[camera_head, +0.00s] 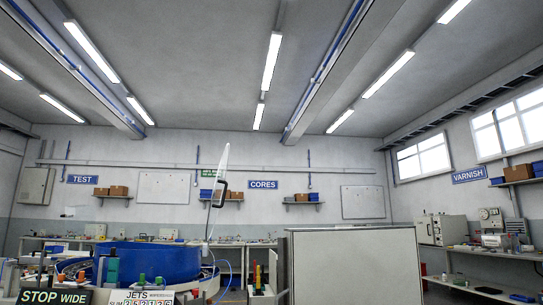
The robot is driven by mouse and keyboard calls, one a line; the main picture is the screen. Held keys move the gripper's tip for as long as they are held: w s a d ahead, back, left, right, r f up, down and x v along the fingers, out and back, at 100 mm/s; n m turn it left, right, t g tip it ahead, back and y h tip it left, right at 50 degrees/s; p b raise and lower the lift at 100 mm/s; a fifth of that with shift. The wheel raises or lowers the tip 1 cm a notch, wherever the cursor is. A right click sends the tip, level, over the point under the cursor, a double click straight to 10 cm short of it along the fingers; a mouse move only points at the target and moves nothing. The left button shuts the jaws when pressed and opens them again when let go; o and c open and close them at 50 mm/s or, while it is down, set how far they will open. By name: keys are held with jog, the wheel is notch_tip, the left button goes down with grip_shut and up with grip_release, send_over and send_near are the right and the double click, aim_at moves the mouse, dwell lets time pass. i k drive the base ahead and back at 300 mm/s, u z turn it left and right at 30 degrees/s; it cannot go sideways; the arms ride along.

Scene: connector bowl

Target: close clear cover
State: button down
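The clear cover (222,168) stands raised in the middle of the view, seen almost edge-on as a thin, pale panel tilted slightly to the right. A black handle (221,194) is on its right face. Its lower end comes down near the right side of a large blue bowl (150,264); the exact hinge point is too small to tell. My gripper is not in view, and nothing is seen touching the cover.
A grey-white cabinet panel (355,266) stands to the right of the bowl. A black "STOP WIDE" sign (54,297) and a white "JETS" sign (141,297) are in front at lower left. Workbenches line the walls. The air above the bowl is clear left of the cover.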

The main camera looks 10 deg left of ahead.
aim_at(226, 183)
jog(key=z, duration=0.8)
jog(key=k, duration=1.4)
jog(key=u, duration=1.3)
jog(key=i, duration=0.8)
